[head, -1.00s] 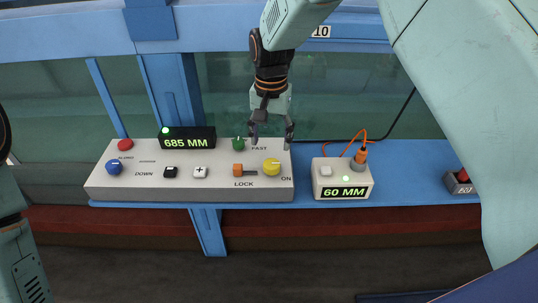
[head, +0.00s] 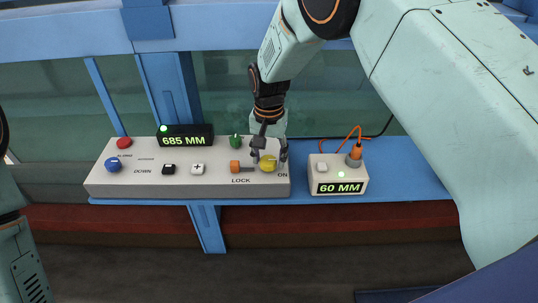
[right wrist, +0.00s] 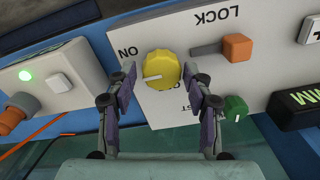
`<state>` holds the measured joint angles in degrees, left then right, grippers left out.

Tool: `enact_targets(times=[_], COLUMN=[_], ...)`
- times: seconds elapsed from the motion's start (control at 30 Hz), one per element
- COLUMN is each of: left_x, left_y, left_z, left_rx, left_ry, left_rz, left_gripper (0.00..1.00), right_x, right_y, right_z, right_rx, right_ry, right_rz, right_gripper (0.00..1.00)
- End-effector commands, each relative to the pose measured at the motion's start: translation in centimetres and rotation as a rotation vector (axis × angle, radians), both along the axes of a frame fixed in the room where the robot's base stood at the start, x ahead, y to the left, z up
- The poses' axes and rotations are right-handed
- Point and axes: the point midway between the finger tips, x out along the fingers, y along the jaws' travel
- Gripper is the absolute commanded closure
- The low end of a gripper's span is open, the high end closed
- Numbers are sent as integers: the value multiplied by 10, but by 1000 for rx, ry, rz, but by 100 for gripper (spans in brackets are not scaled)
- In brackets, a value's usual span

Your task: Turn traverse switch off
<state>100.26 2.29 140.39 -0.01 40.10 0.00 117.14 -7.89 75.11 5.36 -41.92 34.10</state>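The control panel (head: 220,185) is a pale box on a blue shelf. Its yellow knob (head: 268,164) sits at the right end beside the ON label; it also shows in the right wrist view (right wrist: 164,70), with a white pointer line toward the ON side. My right gripper (head: 269,158) is at the yellow knob, with its fingers apart. In the right wrist view the right gripper (right wrist: 164,88) has one finger on each side of the knob, with gaps visible. My left gripper is out of view; only part of my left arm shows at the left edge.
An orange lock slider (head: 235,168) and a green knob (head: 235,141) are close to the yellow knob. A small box reading 60 MM (head: 338,182) with an orange cable stands to the right. A 685 MM display (head: 185,135) stands behind the panel. Glass is behind.

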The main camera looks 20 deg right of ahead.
Motion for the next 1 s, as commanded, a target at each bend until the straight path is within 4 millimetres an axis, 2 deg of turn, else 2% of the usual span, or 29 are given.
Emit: enact_targets(times=[0.03, 0.47, 0.77, 1.0], left_x=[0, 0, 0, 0], left_y=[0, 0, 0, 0], left_z=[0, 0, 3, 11], left_rx=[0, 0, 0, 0], left_ry=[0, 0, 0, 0], left_rz=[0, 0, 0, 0], left_gripper=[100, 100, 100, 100], right_x=[0, 0, 0, 0], right_y=[0, 0, 0, 0], right_z=[0, 0, 1, 2], right_rx=[0, 0, 0, 0], right_ry=[0, 0, 0, -1], right_rz=[0, 0, 47, 199], right_gripper=[56, 92, 92, 92])
